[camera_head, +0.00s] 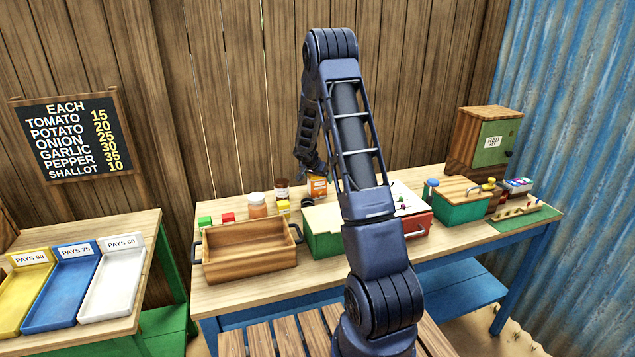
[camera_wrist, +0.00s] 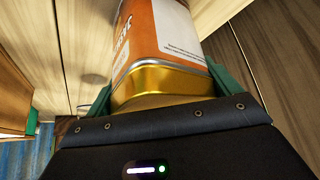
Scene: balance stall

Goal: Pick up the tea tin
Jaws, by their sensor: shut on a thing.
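The tea tin is an orange tin with a white label and a gold end. In the wrist view the tea tin (camera_wrist: 165,45) fills the middle, with its gold end toward my palm. My gripper (camera_wrist: 165,85) has its two green fingers on either side of the tin, shut on it. In the head view the tin (camera_head: 318,187) shows at the back of the table, under the end of my arm, partly hidden. I cannot tell whether it touches the tabletop.
An empty wooden tray (camera_head: 248,250) is at the table's front left. A green crate (camera_head: 463,212) and a wooden cabinet (camera_head: 485,140) are at right. The plank wall is close behind.

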